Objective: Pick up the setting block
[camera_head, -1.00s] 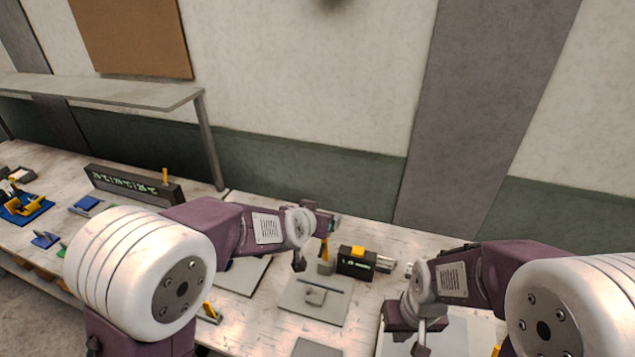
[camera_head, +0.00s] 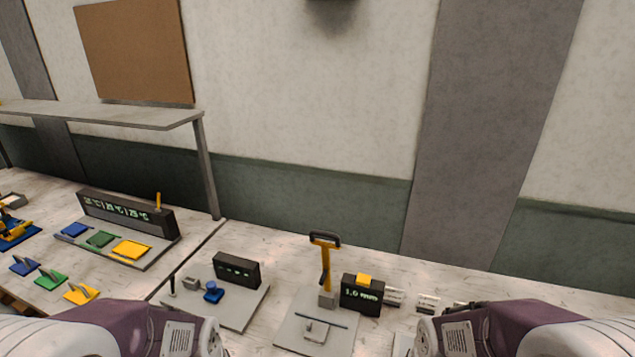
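No part is plainly marked as the setting block, so I cannot tell which one it is. Small silvery blocks, one (camera_head: 394,298) beside the dark display box and another (camera_head: 428,303) further right, lie on the bench. The dark display box (camera_head: 361,295) reads "1.0 mm" and has a yellow top piece (camera_head: 364,279). A small grey block (camera_head: 316,331) sits on the grey plate (camera_head: 290,335) in front of the yellow lever (camera_head: 326,268). Both my arms enter at the bottom edge, but neither gripper's fingers show.
A left-centre plate (camera_head: 236,316) carries a dark display (camera_head: 237,270) and a blue knob (camera_head: 213,293). Further left are a tray with blue, green and yellow pads (camera_head: 131,250), several handled dies (camera_head: 81,294) and a long display (camera_head: 127,213). A shelf (camera_head: 110,114) overhangs the left side.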

